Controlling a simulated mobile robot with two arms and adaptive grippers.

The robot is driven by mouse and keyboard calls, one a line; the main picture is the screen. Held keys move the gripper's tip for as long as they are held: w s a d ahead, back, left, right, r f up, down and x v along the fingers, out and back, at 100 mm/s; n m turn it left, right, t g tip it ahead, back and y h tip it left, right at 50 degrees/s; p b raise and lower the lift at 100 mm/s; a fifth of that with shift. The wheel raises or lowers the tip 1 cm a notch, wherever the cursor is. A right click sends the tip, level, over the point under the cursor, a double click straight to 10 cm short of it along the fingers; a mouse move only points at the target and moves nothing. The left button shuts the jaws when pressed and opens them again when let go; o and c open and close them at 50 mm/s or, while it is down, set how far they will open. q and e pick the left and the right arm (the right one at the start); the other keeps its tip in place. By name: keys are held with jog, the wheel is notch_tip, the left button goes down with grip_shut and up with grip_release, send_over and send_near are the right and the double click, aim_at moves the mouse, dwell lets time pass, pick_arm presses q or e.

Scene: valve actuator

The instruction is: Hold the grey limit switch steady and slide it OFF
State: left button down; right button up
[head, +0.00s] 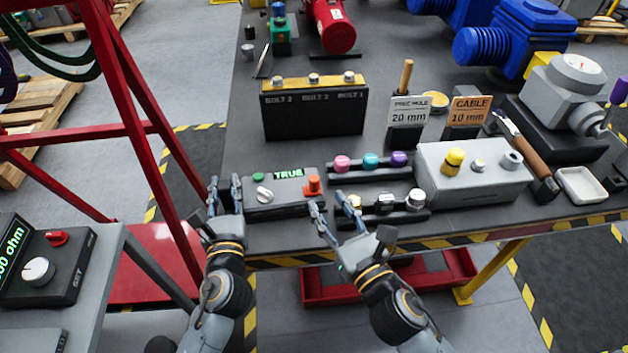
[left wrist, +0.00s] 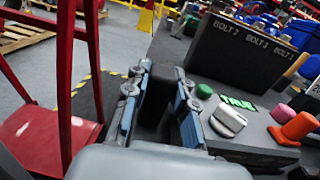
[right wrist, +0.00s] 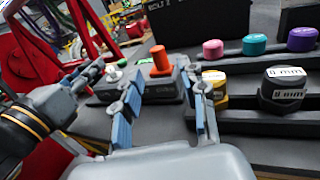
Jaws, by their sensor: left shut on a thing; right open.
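The grey limit switch (head: 285,205) appears to be the dark grey box at the front edge of the bench. It has a green button (head: 258,177), a lit TRUE display (head: 289,174), a pale knob (head: 264,194) and an orange knob (head: 313,186). My right gripper (head: 327,201) is open and empty near the box's front right corner, apart from the orange knob.
Racks with coloured caps (head: 371,160) and sockets (head: 386,203) stand close right of the box. A grey case (head: 475,187) lies further right. The black bolt box (head: 313,112) is behind. A red frame (head: 122,90) stands left of the bench.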

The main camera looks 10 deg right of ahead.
aim_at(316, 187)
jog(key=x, duration=0.7)
jog(key=shift+w+a, duration=0.1)
jog(key=shift+w, duration=0.05)
jog(key=shift+c, duration=0.5)
grip_shut()
